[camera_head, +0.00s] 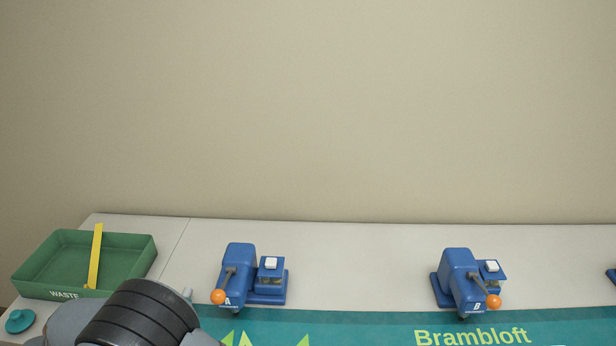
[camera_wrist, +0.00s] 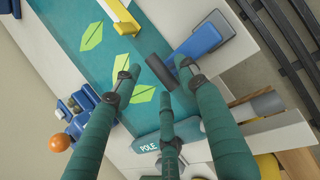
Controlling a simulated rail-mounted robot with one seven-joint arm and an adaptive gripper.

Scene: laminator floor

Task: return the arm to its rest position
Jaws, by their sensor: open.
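I cannot tell whether any finger touches what lies below. In the head view, my grey and black arm (camera_head: 140,318) is at the bottom left, in front of the green waste tray (camera_head: 150,262); the gripper itself is out of that view.
Blue machines A (camera_head: 238,270) and B (camera_head: 458,275) with orange knobs stand behind the mat. A yellow strip (camera_head: 95,255) leans in the waste tray. Bare table separates the machines.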

